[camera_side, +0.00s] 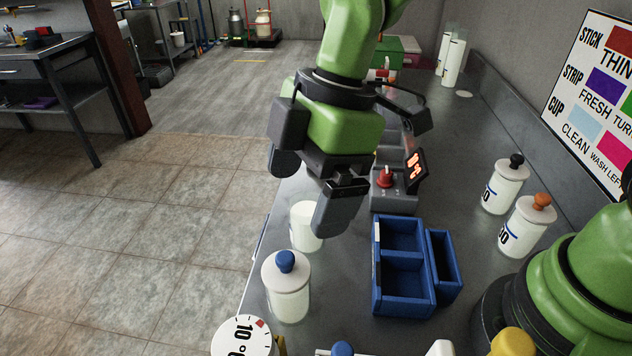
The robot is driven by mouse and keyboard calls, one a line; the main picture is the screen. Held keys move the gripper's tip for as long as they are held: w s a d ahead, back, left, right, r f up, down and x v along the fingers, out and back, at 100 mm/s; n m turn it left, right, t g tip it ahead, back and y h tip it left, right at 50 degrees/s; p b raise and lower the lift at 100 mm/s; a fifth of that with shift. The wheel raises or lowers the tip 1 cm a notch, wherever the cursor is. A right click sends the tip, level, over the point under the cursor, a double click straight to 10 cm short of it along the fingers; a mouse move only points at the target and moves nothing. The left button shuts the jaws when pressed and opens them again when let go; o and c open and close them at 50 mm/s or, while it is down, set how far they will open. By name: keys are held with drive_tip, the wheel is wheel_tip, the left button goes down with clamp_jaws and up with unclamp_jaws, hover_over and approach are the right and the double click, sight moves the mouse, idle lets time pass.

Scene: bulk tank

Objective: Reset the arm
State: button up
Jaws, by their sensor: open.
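My gripper (312,190) is in the middle of the picture, at the end of my green and dark grey arm. Its two dark fingers are apart, with nothing seen between them. It hangs above the left side of the grey bench (345,270). The lower finger overlaps a white cup (303,228) in this view. I cannot tell whether they touch.
A white jar with a blue knob (287,285) stands near the bench's left edge. A blue two-part bin (402,285) is right of it. A device with a red knob and lit display (397,190) stands behind. Jars with black (505,185) and orange knobs (527,225) stand right.

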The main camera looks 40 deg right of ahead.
drive_tip(key=s+d+r+m+t, duration=0.2)
drive_tip(key=d+r+m+t, duration=0.1)
drive_tip(key=d+r+m, duration=0.5)
drive_tip(key=s+d+r+m+t+h, duration=0.1)
drive_tip(key=s+d+r+m+t, duration=0.2)
drive_tip(key=s+d+m, duration=0.6)
drive_tip(key=m, duration=0.3)
drive_tip(key=shift+r+m+t, duration=0.15)
drive_tip(key=shift+m+t, duration=0.15)
drive_tip(key=shift+t, duration=0.1)
